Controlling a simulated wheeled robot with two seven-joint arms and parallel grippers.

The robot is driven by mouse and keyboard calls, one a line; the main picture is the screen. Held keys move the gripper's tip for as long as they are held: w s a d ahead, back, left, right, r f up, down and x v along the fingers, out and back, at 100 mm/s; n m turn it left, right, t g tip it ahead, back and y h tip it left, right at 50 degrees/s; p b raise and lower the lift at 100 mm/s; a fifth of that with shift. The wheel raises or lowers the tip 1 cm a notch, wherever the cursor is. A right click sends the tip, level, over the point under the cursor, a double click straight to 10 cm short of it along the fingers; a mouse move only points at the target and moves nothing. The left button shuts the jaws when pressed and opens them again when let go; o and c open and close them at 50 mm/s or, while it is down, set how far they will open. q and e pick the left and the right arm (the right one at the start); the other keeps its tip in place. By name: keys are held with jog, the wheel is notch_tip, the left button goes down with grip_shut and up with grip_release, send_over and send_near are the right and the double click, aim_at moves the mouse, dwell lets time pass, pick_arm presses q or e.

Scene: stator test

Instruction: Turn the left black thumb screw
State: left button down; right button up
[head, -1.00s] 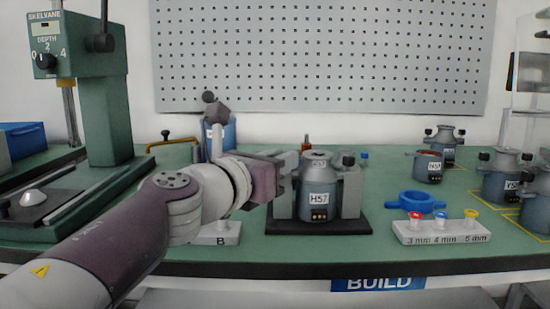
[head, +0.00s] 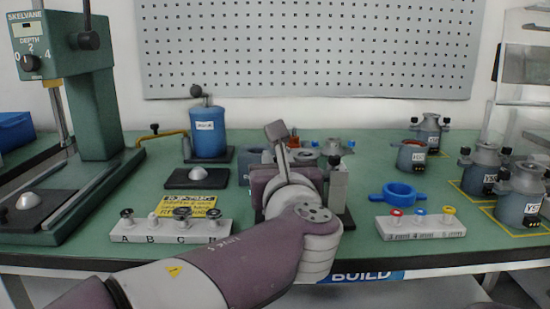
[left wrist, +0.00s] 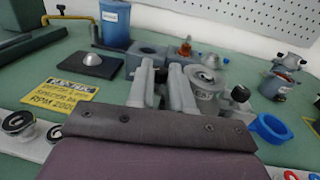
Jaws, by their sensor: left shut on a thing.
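The grey stator unit on its black stand (head: 348,218) is largely hidden behind my left arm in the head view. Its round top (left wrist: 208,78) shows in the left wrist view, with the right black thumb screw (left wrist: 240,93) on its far side. My left gripper (head: 284,146) is at the unit's left side. In the left wrist view its two grey fingers (left wrist: 162,72) are on either side of a small dark part, seemingly the left black thumb screw (left wrist: 161,77), and shut on it. The screw is mostly hidden by the fingers. My right gripper is not in view.
A lettered block (head: 170,232) with several knobs stands left of my arm, by a yellow sign (head: 185,206). A blue ring (head: 398,192) and a size block (head: 420,232) are to the right. A blue canister (head: 209,135) and a green press (head: 98,110) stand at left.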

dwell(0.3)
pick_arm(q)
jog(key=c, duration=1)
grip_release()
jog(key=shift+f, duration=0.1)
